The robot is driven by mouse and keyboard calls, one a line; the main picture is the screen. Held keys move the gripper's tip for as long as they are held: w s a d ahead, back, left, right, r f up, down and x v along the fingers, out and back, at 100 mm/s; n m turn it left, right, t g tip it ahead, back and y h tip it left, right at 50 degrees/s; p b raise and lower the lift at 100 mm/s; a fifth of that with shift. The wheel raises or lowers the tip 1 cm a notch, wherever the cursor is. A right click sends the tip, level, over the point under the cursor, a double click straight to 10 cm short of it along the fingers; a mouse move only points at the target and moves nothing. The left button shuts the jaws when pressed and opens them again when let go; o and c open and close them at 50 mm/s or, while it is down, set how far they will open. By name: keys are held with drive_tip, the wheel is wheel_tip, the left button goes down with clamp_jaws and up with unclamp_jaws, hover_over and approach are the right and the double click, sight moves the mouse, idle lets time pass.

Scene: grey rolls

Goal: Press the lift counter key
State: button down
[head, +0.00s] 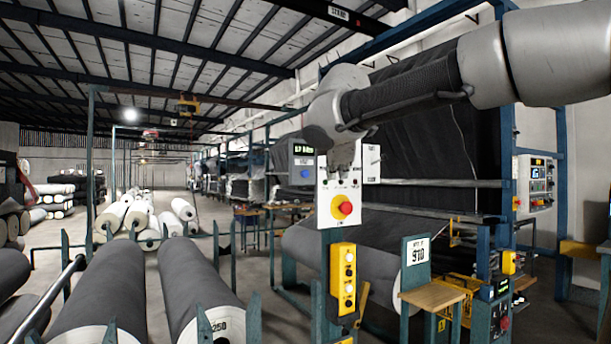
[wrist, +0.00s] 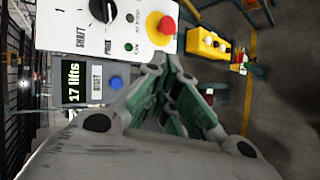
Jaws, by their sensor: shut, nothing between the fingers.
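The lift counter (wrist: 72,106) is a grey box whose green display reads "17 lifts" in the wrist view. Its round blue key (wrist: 115,82) sits beside a RESET label. In the head view the counter (head: 304,150) is left of the white control panel, with its blue key (head: 304,173) below the display. My gripper (wrist: 172,62) is shut and empty. In the wrist view its fingertips appear right of the blue key, close to the red button; the gap in depth cannot be told. In the head view my wrist is in front of the panel's upper part and the fingertips are hard to make out.
The white panel (head: 335,207) carries a red button on yellow (head: 345,208) and a black knob (wrist: 101,10). A yellow button box (head: 343,280) hangs below. Grey rolls (head: 195,285) lie at the left.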

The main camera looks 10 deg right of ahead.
drive_tip(key=shift+w+a, duration=0.45)
drive_tip(key=shift+w, duration=0.95)
drive_tip(key=shift+w+a, duration=0.45)
drive_tip(key=shift+w, duration=0.9)
drive_tip(key=shift+w+a, duration=0.45)
drive_tip(key=shift+w, duration=0.95)
drive_tip(key=shift+w+a, duration=0.1)
drive_tip(key=shift+w, duration=0.3)
drive_tip(key=shift+w+a, duration=0.2)
drive_tip(key=shift+w, duration=0.3)
drive_tip(key=shift+s, duration=0.1)
drive_tip(key=shift+s+d, duration=0.3)
drive_tip(key=shift+s, duration=0.5)
drive_tip(key=s, duration=0.1)
drive_tip(key=s+d, duration=0.1)
drive_tip(key=s, duration=0.2)
drive_tip(key=shift+s+d, duration=0.25)
drive_tip(key=shift+s, duration=0.15)
